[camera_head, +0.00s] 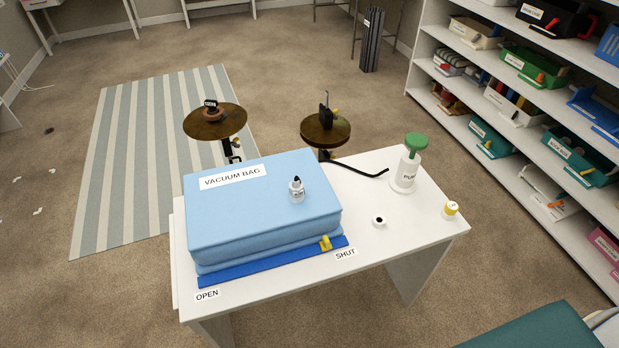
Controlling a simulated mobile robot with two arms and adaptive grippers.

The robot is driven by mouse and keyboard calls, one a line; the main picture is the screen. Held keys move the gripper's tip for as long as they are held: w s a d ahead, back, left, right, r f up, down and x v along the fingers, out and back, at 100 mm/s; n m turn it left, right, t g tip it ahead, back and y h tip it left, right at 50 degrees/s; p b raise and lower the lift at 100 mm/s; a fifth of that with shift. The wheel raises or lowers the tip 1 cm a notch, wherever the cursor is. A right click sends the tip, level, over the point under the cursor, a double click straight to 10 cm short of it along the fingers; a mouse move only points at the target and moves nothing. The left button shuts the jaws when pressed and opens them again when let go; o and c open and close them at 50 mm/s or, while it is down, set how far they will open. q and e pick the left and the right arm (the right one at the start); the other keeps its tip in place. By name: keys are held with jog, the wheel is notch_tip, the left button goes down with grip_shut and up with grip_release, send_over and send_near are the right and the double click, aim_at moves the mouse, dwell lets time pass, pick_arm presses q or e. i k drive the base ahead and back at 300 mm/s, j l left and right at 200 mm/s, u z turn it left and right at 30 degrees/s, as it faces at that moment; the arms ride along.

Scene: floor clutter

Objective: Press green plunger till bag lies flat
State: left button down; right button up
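The white pump (404,172) stands upright at the table's back right. Its green plunger (415,143) is raised above the body. The light blue vacuum bag (262,212) is thick and puffed up on the left of the table. A white port with a dark tip (297,189) stands on its top. The yellow slider (326,243) sits on the dark blue seal strip (260,266), near the SHUT label (345,253). A black hose (355,168) lies between bag and pump; its end appears apart from the pump. Neither gripper is in view.
On the white table (400,250) are a small white ring-like piece (379,221) and a yellow-topped white piece (451,209). Two round brown-topped stands (200,128) (312,132) are behind the table. Shelves with bins (520,100) line the right. A teal surface (535,330) is at lower right.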

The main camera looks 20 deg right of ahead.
aim_at(415, 141)
jog(key=z, duration=1.25)
